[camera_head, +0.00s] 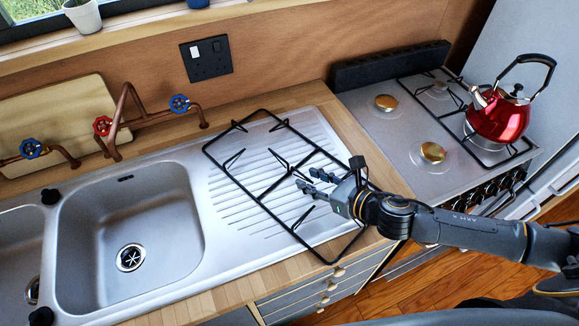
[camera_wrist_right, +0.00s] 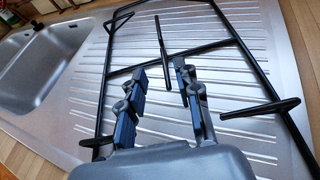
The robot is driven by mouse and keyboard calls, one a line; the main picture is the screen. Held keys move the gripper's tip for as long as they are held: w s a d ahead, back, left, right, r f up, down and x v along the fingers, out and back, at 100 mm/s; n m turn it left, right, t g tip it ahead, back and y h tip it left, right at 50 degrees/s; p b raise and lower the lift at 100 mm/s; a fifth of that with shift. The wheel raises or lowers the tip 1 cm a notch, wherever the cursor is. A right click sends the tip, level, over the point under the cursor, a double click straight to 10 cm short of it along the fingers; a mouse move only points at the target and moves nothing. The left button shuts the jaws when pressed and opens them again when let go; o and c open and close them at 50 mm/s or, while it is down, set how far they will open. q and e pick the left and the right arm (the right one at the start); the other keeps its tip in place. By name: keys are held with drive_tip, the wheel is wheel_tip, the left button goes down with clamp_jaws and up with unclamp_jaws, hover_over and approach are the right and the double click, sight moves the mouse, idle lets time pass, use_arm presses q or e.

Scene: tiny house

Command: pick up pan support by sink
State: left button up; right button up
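The pan support (camera_head: 236,179) is a black wire frame with inward prongs. It lies on the ridged drainboard right of the sink (camera_head: 130,240) in the head view. My right gripper (camera_head: 306,186) reaches in from the right and is over the frame's right part. In the right wrist view my right gripper (camera_wrist_right: 156,75) is open, its two fingers apart on either side of a prong (camera_wrist_right: 161,38) that lies beyond the fingertips. The frame's cross bar (camera_wrist_right: 215,47) runs near the tips. I cannot tell whether the fingers touch it. My left gripper is not in view.
A stove (camera_head: 400,125) with a red kettle (camera_head: 497,118) on its remaining support stands at the right. Brass taps (camera_head: 140,118) rise behind the sink. A wooden board (camera_head: 60,115) leans on the back wall. Drawers (camera_head: 320,295) are below the counter's front edge.

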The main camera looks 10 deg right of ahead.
sight(299, 171)
drive_tip(key=x, duration=0.2)
drive_tip(key=p+x, duration=0.1)
drive_tip(key=x, duration=0.1)
drive_tip(key=shift+w, duration=0.5)
drive_tip(key=shift+c, duration=0.4)
clamp_jaws()
drive_tip(key=shift+r, duration=0.15)
